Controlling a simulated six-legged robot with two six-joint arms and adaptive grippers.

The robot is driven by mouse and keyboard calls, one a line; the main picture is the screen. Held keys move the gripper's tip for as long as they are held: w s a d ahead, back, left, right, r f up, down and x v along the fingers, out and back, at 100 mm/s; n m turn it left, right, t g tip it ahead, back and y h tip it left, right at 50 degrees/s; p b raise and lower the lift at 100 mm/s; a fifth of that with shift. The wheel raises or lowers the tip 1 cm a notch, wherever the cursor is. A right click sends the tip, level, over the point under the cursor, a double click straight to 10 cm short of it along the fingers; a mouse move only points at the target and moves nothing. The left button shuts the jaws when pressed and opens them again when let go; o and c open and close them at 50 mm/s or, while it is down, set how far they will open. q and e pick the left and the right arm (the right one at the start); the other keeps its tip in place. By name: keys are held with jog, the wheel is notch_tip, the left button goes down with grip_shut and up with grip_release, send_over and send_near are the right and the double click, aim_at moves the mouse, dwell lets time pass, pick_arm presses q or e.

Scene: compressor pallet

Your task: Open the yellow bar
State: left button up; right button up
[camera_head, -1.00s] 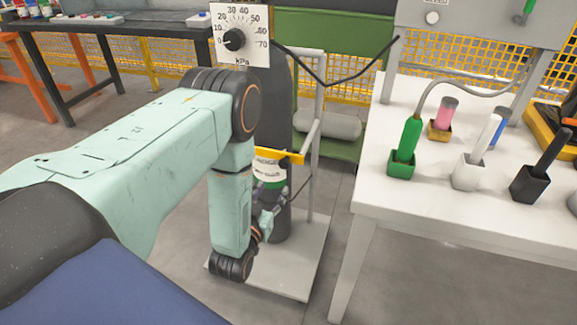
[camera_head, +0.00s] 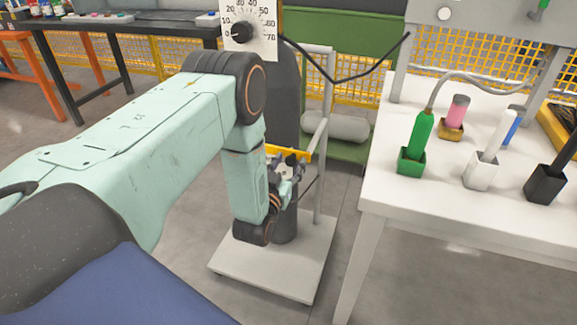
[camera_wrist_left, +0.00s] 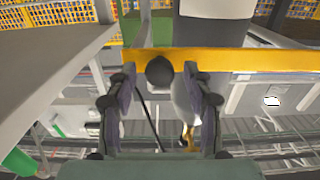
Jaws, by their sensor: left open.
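The yellow bar (camera_head: 302,154) sits across the dark cylinder (camera_head: 285,100) on the pallet stand, partly hidden behind my left gripper. In the left wrist view the yellow bar (camera_wrist_left: 260,60) runs across the upper picture, just beyond the fingertips. My left gripper (camera_head: 287,168) is open at the bar. Its two fingers (camera_wrist_left: 159,76) stand on either side of a dark round knob (camera_wrist_left: 159,70) that shows in front of the bar. I cannot tell whether the fingers touch the bar. My right gripper is not in view.
A pale base plate (camera_head: 290,272) lies under the cylinder, with a grey upright post (camera_head: 322,170) beside it. A white table (camera_head: 430,200) with coloured tools in holders stands at right. A dial panel (camera_head: 250,30) is above. A black hose (camera_head: 345,75) hangs behind.

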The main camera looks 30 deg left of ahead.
pick_arm(q)
jog(key=shift+c, duration=0.2)
grip_shut()
dwell(0.3)
